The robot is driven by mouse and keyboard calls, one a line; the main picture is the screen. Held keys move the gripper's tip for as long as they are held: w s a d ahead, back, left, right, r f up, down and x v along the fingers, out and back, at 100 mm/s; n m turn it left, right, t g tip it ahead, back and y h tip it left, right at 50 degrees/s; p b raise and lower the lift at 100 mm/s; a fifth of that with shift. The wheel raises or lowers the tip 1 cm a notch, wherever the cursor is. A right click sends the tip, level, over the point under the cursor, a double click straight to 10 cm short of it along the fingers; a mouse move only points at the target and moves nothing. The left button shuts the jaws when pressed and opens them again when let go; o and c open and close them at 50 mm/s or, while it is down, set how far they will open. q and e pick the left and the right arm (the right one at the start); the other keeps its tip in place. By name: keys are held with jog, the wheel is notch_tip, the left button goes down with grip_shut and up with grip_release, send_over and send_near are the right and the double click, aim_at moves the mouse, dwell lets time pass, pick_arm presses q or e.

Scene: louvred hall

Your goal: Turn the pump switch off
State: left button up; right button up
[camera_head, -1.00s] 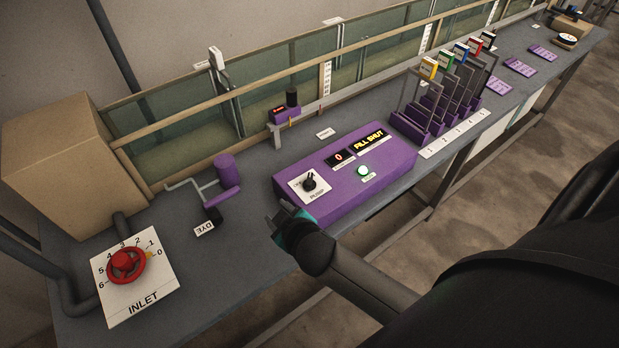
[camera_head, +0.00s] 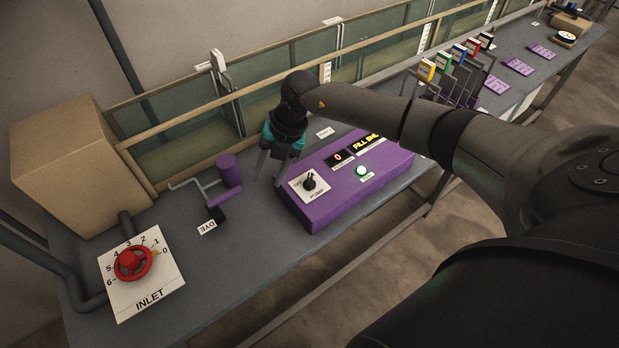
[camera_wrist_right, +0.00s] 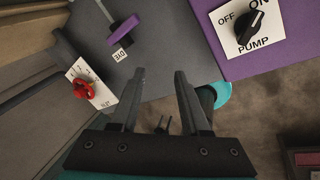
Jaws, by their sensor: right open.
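The pump switch (camera_head: 310,182) is a black rotary knob on a white plate at the left end of the purple console (camera_head: 340,200). In the right wrist view the knob (camera_wrist_right: 250,26) shows at the upper right, its pointer towards the ON mark. My right gripper (camera_head: 268,170) is above the bench, just behind and left of the switch plate, fingers pointing down. In the right wrist view its fingers (camera_wrist_right: 159,75) are apart with nothing between them. It is clear of the knob.
The dye crank (camera_head: 220,198) stands left of the console. The red inlet wheel (camera_head: 132,264) is at the front left, near a cardboard box (camera_head: 70,150). A glass tank (camera_head: 180,140) runs along the back. The console has a green lit button (camera_head: 362,171) and lit displays.

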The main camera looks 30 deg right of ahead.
aim_at(309, 179)
jog(key=d+h, duration=0.1)
jog(key=d, duration=0.2)
jog(key=d+r+h, duration=0.1)
jog(key=d, duration=0.2)
jog(key=d+m+g+h, duration=0.1)
jog(key=d+h, duration=0.1)
jog(key=d, duration=0.2)
jog(key=shift+s+d+r, duration=0.1)
jog(key=shift+s+r, duration=0.05)
jog(key=shift+r, duration=0.05)
notch_tip(309, 179, down, 9)
jog(key=b, duration=0.8)
jog(key=shift+f, duration=0.35)
grip_shut()
